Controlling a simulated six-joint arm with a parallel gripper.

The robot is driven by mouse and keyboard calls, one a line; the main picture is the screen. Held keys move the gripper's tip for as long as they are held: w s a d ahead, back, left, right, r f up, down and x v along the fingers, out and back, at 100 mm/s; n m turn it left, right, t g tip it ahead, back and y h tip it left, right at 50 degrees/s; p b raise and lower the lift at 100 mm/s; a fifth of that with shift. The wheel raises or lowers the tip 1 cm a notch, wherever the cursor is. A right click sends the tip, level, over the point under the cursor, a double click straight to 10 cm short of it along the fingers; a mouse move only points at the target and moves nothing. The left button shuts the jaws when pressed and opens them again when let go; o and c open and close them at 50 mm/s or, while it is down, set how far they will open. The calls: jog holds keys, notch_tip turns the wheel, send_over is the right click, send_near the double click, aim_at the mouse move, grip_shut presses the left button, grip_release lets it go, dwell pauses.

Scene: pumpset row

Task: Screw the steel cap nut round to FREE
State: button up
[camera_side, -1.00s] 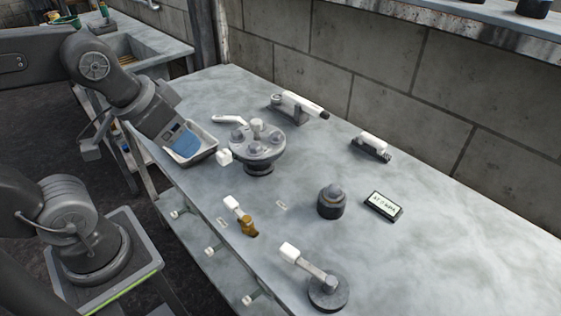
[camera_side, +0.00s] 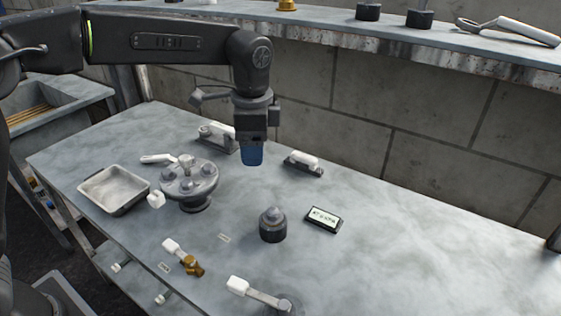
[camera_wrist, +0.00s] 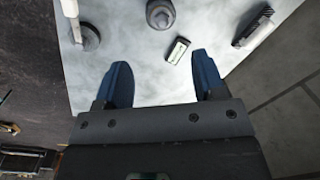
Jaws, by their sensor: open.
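The steel cap nut (camera_side: 272,216) sits upright on a dark round base on the bench, in the middle of the side view. It also shows at the top of the wrist view (camera_wrist: 160,13). A small lettered plate (camera_side: 323,218) stands just right of it; its writing is too small to read surely. My gripper (camera_side: 252,155), with blue fingers, points down above the bench, up and behind the nut in the side view. In the wrist view my gripper (camera_wrist: 162,78) has its fingers wide apart with nothing between them. The nut lies beyond the fingertips.
A lever on a round base (camera_side: 262,296) and a brass valve with a white handle (camera_side: 184,258) stand at the front. A round multi-knob fixture (camera_side: 188,184) and an empty tray (camera_side: 113,190) are at left. White-handled clamps (camera_side: 304,163) stand behind. The right bench is clear.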

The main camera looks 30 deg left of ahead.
jog(key=m+g, duration=0.1)
jog(key=m, duration=0.1)
send_near(273, 209)
jog(key=shift+y, duration=0.3)
jog(key=f, duration=1)
jog(key=shift+s+a+f, duration=0.15)
jog(key=shift+a+f, duration=0.05)
jog(key=shift+a, duration=0.1)
jog(key=shift+r, duration=0.1)
jog(key=c, duration=1)
